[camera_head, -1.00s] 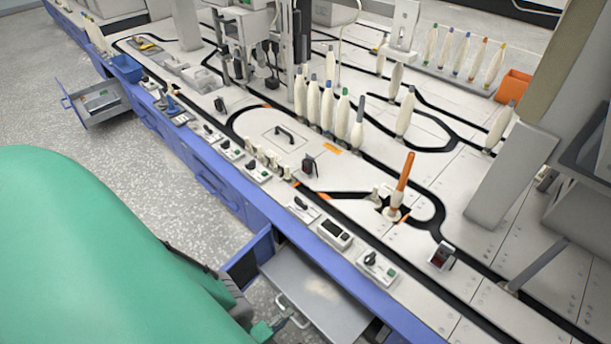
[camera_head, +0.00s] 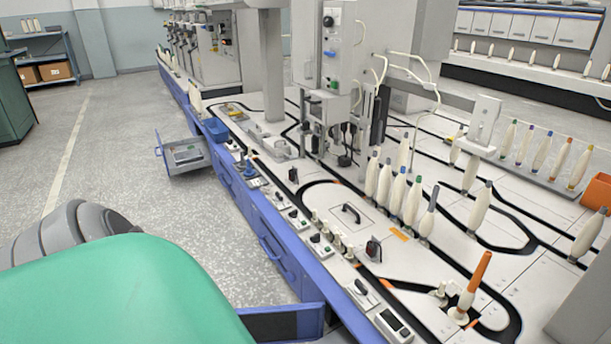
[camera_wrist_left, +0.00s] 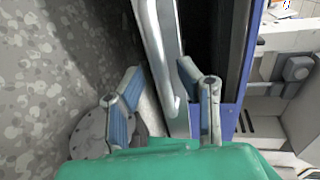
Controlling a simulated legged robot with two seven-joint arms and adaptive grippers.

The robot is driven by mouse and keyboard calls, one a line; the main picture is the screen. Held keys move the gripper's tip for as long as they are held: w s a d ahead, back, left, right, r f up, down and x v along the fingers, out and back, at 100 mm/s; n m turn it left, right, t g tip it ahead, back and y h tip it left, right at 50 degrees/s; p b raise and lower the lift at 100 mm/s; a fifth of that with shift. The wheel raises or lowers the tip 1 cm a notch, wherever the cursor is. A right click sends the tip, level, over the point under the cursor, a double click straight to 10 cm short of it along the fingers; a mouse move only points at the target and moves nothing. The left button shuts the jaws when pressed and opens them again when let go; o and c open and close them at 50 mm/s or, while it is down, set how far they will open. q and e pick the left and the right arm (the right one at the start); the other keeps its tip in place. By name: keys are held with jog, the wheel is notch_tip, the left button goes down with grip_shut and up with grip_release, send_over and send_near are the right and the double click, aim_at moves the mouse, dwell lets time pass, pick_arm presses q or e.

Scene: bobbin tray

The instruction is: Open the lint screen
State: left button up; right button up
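I cannot tell for sure which part is the lint screen. In the left wrist view, my left gripper (camera_wrist_left: 160,70) is open, with its two blue-grey padded fingers apart. A long silver bar (camera_wrist_left: 160,55), which looks like a handle or panel edge, runs down between the fingers. I cannot tell whether either finger touches it. A blue cabinet edge (camera_wrist_left: 238,50) lies just right of the fingers. In the head view, an open blue drawer front (camera_head: 285,322) shows at the bottom edge, and my green body part hides what lies beside it. My right gripper is in neither view.
A second drawer (camera_head: 187,155) stands open farther along the blue cabinet front. On the machine deck stand several white bobbins (camera_head: 412,205) and an orange-topped peg (camera_head: 472,283). Speckled floor (camera_head: 105,160) to the left is clear.

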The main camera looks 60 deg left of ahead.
pick_arm(q)
jog(key=shift+w+a+r, duration=0.1)
jog(key=shift+a, duration=0.05)
jog(key=d+v, duration=0.1)
jog(key=v, duration=1.1)
jog(key=shift+a, duration=0.4)
jog(key=shift+c, duration=0.5)
